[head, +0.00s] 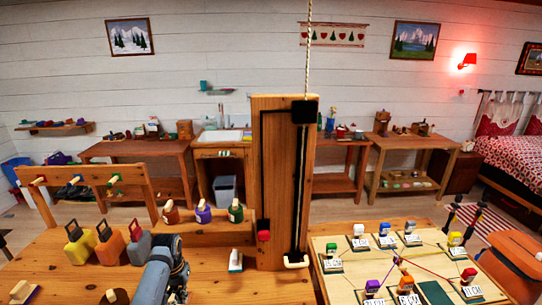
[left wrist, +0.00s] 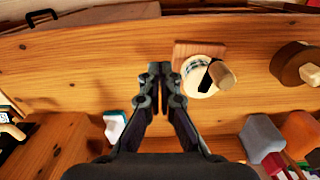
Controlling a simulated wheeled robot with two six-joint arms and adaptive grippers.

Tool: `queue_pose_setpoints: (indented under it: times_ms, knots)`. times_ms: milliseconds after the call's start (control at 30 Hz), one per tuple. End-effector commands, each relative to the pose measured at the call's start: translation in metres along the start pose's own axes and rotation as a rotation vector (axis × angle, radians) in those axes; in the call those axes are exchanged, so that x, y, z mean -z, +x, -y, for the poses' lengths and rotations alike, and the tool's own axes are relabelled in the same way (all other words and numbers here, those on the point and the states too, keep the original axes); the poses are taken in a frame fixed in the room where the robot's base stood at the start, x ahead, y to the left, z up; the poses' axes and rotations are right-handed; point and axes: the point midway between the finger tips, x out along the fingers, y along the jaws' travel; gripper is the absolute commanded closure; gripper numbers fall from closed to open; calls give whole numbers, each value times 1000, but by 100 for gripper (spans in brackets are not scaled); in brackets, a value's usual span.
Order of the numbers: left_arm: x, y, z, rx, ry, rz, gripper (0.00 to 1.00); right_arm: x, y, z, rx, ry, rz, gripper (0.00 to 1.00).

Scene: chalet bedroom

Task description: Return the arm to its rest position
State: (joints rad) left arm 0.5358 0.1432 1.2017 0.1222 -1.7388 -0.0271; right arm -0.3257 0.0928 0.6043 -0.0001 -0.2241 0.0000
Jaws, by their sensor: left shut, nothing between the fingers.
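My left arm (head: 164,266) comes in from the bottom of the head view, over the wooden table (head: 215,283), with its grey links bent. Its gripper fingers are hard to make out there. In the left wrist view the left gripper (left wrist: 155,72) is shut and empty, its two dark fingers together. It points at the wooden table just beside a round white piece with a wooden knob (left wrist: 201,78) on a small wooden base. A small gap shows between fingers and base. My right gripper is not in view.
Yellow, orange and grey tagged blocks (head: 138,243) stand left of my arm.

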Motion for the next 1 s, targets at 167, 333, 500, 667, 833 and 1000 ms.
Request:
queue_pose_setpoints:
  times_ms: [167, 333, 500, 667, 833, 1000]
  knots:
    - [-23, 15, -2, 17, 12, -25, 100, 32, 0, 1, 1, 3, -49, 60]
    - [-50, 26, -5, 36, 27, -60, 100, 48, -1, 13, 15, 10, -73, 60]
    - [-89, 33, -10, 54, 47, -108, 100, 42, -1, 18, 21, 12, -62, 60]
    - [-132, 30, -15, 69, 66, -160, 100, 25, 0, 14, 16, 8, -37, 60]
    - [-176, 17, -22, 78, 84, -213, 100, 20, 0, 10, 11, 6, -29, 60]
    - [-213, -2, -27, 81, 96, -259, 100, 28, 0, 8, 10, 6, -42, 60]
